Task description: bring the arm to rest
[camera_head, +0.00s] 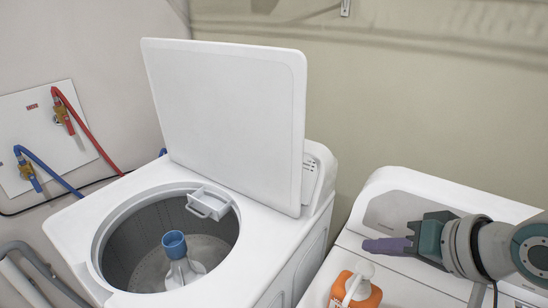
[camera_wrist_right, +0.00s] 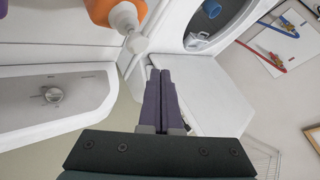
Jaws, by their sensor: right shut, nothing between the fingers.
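My right gripper (camera_head: 366,246) comes in from the right in the head view, above the white machine on the right. Its purple fingers are closed together and hold nothing. In the right wrist view the shut fingers (camera_wrist_right: 159,75) point towards the open washer. My left gripper is not in view.
A top-loading washer (camera_head: 258,262) stands with its lid (camera_head: 225,110) up and a blue-topped agitator (camera_head: 174,245) inside. An orange bottle (camera_head: 356,288) stands on the right machine (camera_head: 412,292), close to my gripper. Red and blue hoses (camera_head: 90,135) run along the left wall.

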